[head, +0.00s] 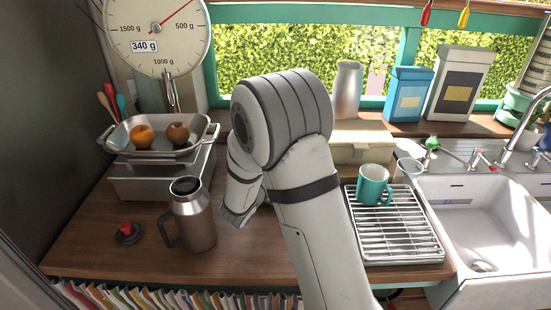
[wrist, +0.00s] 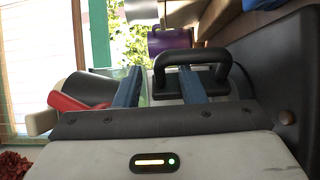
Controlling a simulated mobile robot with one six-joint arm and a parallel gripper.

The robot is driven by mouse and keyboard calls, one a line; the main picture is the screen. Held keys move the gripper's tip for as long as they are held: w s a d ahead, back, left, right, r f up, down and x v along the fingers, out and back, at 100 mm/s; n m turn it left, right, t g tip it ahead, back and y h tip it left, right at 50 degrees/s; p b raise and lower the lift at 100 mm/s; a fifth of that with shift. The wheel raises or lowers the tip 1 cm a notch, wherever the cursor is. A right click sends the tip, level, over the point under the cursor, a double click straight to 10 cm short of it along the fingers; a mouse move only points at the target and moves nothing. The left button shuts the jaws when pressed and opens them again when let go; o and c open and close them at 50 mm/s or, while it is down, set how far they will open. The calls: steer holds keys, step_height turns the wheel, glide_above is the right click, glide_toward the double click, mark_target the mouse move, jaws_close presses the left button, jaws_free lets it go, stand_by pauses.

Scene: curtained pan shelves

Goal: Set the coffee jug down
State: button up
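The coffee jug (head: 197,218), steel with a black top and black handle on its left, stands upright on the wooden counter (head: 270,255). My gripper (head: 232,214) is just right of the jug in the head view, low over the counter; its fingers are hard to make out there. In the wrist view its two blue fingers (wrist: 160,87) are spread apart with a gap between them. A black looped handle (wrist: 190,56) shows at the fingertips; I cannot tell whether it is the jug's. Nothing appears clamped.
A scale (head: 160,165) with a tray of fruit stands behind the jug. A small black and red piece (head: 127,233) lies left of it. At the right are a wire rack (head: 400,235) bearing a teal mug (head: 372,186), and a sink (head: 485,225).

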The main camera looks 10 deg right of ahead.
steer(key=shift+c, duration=0.3)
jaws_close()
stand_by(0.3)
